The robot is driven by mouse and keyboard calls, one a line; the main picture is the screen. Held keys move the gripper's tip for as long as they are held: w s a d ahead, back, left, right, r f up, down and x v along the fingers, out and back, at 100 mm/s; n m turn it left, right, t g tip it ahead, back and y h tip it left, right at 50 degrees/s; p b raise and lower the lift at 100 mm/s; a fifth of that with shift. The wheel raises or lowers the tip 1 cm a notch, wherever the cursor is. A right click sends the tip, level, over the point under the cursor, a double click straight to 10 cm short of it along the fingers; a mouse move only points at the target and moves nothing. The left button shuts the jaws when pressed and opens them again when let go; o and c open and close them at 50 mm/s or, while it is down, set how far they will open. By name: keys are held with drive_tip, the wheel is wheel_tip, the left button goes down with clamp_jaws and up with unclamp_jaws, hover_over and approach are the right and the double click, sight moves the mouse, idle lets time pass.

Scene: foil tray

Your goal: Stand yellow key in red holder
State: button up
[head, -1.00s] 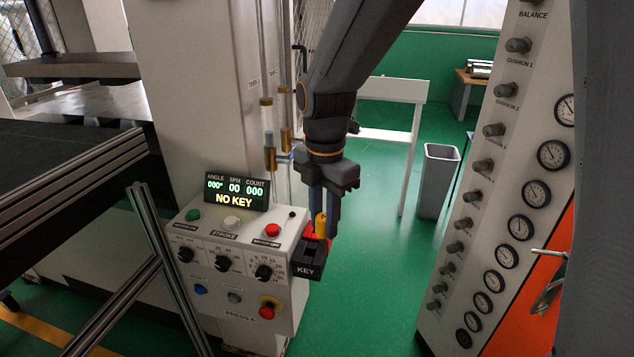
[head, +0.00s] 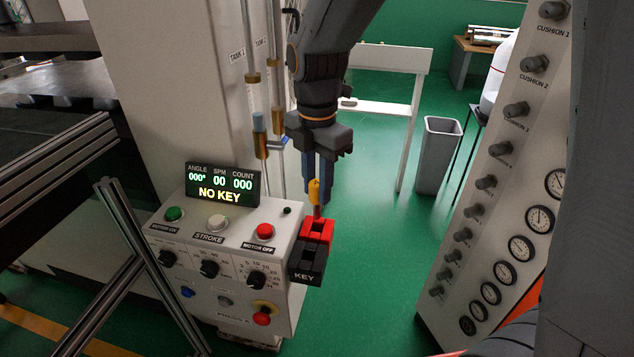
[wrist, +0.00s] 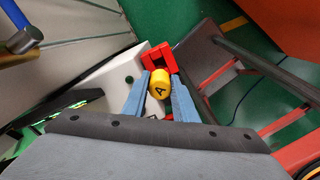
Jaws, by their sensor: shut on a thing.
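The yellow key (head: 314,190) has a rounded yellow head and a thin reddish stem pointing down. My gripper (head: 317,186) is shut on the head, with one blue-grey finger on each side. The red holder (head: 319,229) is on the right side of the control box, just below the key. The stem's lower end is at the holder's far edge in the head view; I cannot tell whether it is inside. In the wrist view the key's head (wrist: 160,84), marked A, lies between the fingertips (wrist: 158,82), and the red holder (wrist: 159,58) shows partly behind it.
A black holder labelled KEY (head: 307,264) adjoins the red one in front. The control box (head: 240,250) has buttons and knobs; its display (head: 222,184) reads NO KEY. Vertical pipes (head: 270,100) stand behind. A gauge panel (head: 480,220) is at the right, with open floor between.

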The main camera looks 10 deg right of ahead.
sight(317, 218)
drive_tip(key=shift+f+b, duration=2.3)
drive_tip(key=shift+f, duration=0.85)
drive_tip(key=o, duration=1.1)
drive_tip(key=shift+o, duration=0.2)
wheel_tip(317, 218, up, 8)
drive_tip(key=shift+f+b, duration=0.1)
drive_tip(key=shift+b, duration=0.75)
